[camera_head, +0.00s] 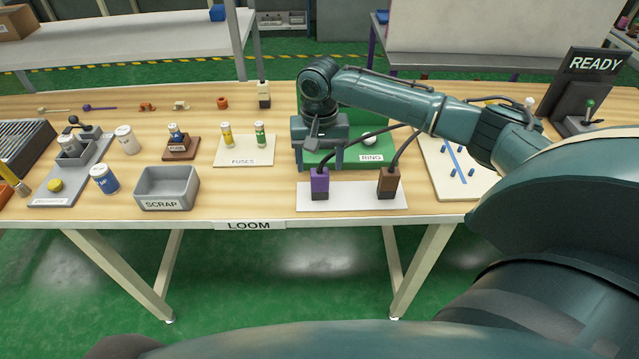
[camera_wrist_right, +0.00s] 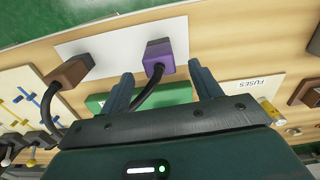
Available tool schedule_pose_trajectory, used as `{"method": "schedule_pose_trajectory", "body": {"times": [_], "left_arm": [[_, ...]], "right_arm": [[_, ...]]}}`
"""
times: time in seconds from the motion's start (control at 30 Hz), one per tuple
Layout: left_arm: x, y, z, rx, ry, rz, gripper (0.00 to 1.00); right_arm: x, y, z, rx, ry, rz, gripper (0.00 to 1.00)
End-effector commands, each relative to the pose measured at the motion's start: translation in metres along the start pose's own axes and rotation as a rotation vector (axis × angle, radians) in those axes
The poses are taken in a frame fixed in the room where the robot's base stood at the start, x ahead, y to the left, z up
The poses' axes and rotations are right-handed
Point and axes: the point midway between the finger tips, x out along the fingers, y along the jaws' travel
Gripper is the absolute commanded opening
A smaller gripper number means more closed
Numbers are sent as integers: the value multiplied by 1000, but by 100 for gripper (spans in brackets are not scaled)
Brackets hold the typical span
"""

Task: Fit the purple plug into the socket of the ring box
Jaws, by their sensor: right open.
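The purple plug (camera_head: 320,182) stands on a white mat (camera_head: 350,204) near the table's front edge, with a dark cable from it. It also shows in the right wrist view (camera_wrist_right: 158,60). The green ring box (camera_head: 330,160) with its RING label is behind the mat, partly hidden by my right arm; its socket cannot be made out. My right gripper (camera_head: 318,160) is just behind the purple plug. In the right wrist view its open fingers (camera_wrist_right: 163,82) are apart and the plug lies between and beyond the tips, not gripped. My left gripper is not in view.
A brown plug (camera_head: 388,182) with a cable stands right of the purple one on the same mat. A FUSES card (camera_head: 245,152) with fuses and a grey SCRAP bin (camera_head: 167,190) are to the left. A pegboard (camera_head: 455,175) is to the right.

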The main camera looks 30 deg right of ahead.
Motion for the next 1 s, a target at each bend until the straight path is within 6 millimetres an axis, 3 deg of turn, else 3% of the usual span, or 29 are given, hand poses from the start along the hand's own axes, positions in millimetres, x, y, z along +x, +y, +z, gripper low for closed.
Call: {"method": "schedule_pose_trajectory", "body": {"times": [0.33, 0.67, 1.0], "left_arm": [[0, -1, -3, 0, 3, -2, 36], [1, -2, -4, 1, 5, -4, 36], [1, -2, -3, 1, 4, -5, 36]], "right_arm": [[46, 1, 2, 0, -1, 2, 64], [52, 1, 2, -2, 0, 0, 63], [52, 1, 2, -2, 0, 1, 35]]}}
